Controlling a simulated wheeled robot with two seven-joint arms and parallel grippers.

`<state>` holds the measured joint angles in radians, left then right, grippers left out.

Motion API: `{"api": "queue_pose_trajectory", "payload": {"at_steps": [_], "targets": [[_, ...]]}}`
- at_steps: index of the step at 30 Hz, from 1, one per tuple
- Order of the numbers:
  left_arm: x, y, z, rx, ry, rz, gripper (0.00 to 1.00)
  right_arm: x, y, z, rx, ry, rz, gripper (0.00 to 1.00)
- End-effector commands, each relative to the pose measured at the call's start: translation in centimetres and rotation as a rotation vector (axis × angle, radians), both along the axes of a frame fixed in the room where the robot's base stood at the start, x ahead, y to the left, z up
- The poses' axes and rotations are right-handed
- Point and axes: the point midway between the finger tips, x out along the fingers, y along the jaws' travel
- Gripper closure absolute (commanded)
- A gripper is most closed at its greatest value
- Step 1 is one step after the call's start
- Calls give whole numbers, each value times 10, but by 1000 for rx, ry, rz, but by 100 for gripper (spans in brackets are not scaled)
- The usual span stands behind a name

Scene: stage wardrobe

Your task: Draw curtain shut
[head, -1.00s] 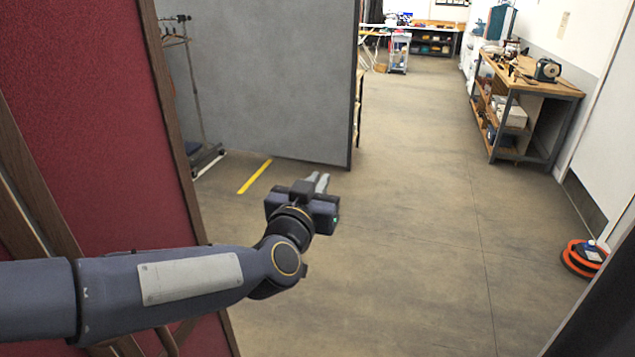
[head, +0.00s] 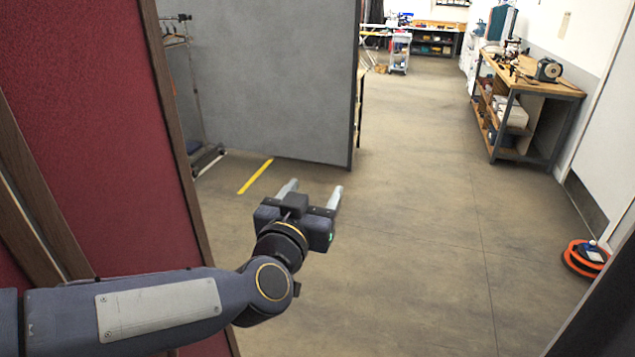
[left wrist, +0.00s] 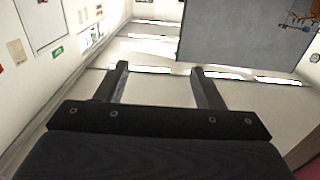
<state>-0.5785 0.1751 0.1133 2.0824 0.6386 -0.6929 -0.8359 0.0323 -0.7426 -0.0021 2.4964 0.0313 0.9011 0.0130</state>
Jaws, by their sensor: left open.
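I cannot make out a curtain in either view. My left gripper (head: 312,190) is open and empty in the middle of the head view, with its two fingers apart, pointing away from me over bare floor. It also shows in the left wrist view (left wrist: 159,69), with nothing between the fingers. It is apart from the red panel (head: 90,130) to its left and from the grey partition (head: 270,80) beyond it. My right gripper is not in view.
The red panel has a wooden frame. A clothes rack (head: 190,90) stands behind it, near a yellow floor strip (head: 255,177). A workbench (head: 525,85) stands at right, and an orange reel (head: 583,259) lies on the floor. The middle floor is clear.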

Motion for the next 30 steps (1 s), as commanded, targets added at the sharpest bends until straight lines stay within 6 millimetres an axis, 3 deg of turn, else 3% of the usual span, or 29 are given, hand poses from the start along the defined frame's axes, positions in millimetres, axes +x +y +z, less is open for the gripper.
{"api": "queue_pose_trajectory", "payload": {"at_steps": [3, 9, 16, 19, 30], "targets": [[-20, 4, 0, -1, -1, -2, 38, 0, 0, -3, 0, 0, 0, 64], [-35, 7, 0, 0, 0, 0, 38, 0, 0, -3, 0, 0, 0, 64], [-36, 8, 0, -1, 1, 0, 38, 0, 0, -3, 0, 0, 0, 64], [-36, 8, 0, -1, 1, 0, 38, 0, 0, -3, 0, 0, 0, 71], [-36, 11, -1, -7, 11, -8, 38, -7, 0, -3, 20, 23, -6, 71]]}}
